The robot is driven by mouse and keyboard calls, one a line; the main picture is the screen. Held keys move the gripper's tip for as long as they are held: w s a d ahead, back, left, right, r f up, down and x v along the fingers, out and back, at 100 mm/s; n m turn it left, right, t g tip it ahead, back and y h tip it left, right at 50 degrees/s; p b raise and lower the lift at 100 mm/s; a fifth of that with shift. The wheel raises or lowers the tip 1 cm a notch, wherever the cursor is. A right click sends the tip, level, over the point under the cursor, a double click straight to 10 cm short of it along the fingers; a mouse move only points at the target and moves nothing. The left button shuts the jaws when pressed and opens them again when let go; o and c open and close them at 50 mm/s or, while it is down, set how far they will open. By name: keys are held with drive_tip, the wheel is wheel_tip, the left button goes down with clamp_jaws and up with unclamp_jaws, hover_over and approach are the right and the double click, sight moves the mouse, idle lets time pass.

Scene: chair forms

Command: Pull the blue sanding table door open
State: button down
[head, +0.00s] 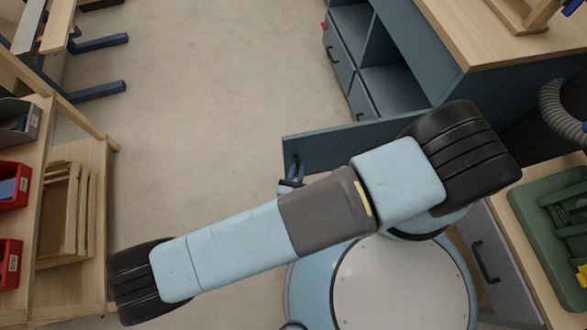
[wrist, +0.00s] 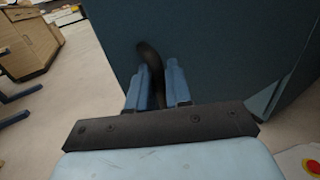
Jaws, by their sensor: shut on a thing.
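The blue sanding table (head: 480,85) stands at the upper right of the head view, with a wooden top. Its dark blue door (head: 345,142) stands swung out from the body, and the open compartment shows behind it. In the wrist view the door's face (wrist: 225,50) fills the upper middle. My gripper (head: 292,172) is at the door's outer end, partly hidden by my arm. In the wrist view my gripper (wrist: 158,82) is shut on the dark door handle (wrist: 149,58), its blue fingers on either side of it.
Wooden shelving with red bins (head: 12,187) stands at the left. A grey hose (head: 560,110) and a green tray (head: 550,215) are at the right. A grey cabinet front with a handle (head: 487,262) is near my base. The floor (head: 210,90) between is clear.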

drive_tip(key=shift+s+d, duration=0.3)
drive_tip(key=shift+d, duration=0.05)
drive_tip(key=c, duration=1.2)
unclamp_jaws()
drive_tip(key=shift+c, duration=0.2)
drive_tip(key=shift+s+a, duration=0.1)
